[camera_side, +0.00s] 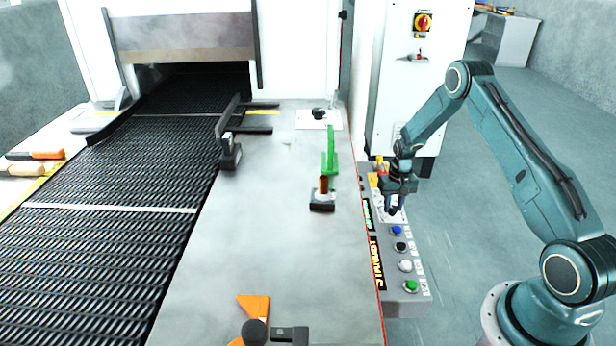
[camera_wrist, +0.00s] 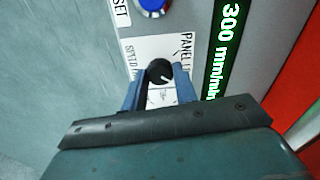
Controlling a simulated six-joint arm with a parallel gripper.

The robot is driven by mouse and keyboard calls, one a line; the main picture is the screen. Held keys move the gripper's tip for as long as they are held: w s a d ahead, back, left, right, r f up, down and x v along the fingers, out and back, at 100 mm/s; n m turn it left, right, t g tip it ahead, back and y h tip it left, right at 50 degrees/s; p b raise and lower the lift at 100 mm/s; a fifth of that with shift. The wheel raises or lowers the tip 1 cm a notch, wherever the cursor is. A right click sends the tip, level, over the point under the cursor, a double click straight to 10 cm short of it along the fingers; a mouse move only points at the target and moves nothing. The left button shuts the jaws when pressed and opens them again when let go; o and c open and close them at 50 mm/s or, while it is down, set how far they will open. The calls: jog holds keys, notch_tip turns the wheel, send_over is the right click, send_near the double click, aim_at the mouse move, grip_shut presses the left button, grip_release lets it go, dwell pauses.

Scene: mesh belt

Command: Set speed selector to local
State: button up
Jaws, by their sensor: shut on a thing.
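The speed selector (camera_wrist: 159,71) is a small round black knob on a white label plate (camera_wrist: 146,50) in the wrist view. The plate's lettering is partly covered; "SPEED" and "PANEL" can be read. My gripper (camera_wrist: 161,75) has its two blue fingers closed on either side of the knob. A pale mark shows on the knob, but where it points is hard to tell. In the side view my gripper (camera_side: 392,209) reaches down onto the control box (camera_side: 405,308), and it hides the knob there.
Blue (camera_side: 397,230), black (camera_side: 400,246), white (camera_side: 405,266) and green (camera_side: 411,286) buttons line the box nearer the camera. A green display (camera_wrist: 222,50) reads 300 mm/min. A steel table (camera_side: 270,220) and mesh belt (camera_side: 120,240) lie to the left. A green bracket (camera_side: 330,150) stands on the table.

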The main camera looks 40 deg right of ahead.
aim_at(393, 208)
jog(key=shift+r, duration=0.1)
jog(key=o, duration=1)
jog(key=shift+c, duration=0.2)
notch_tip(393, 208, up, 14)
dwell(0.4)
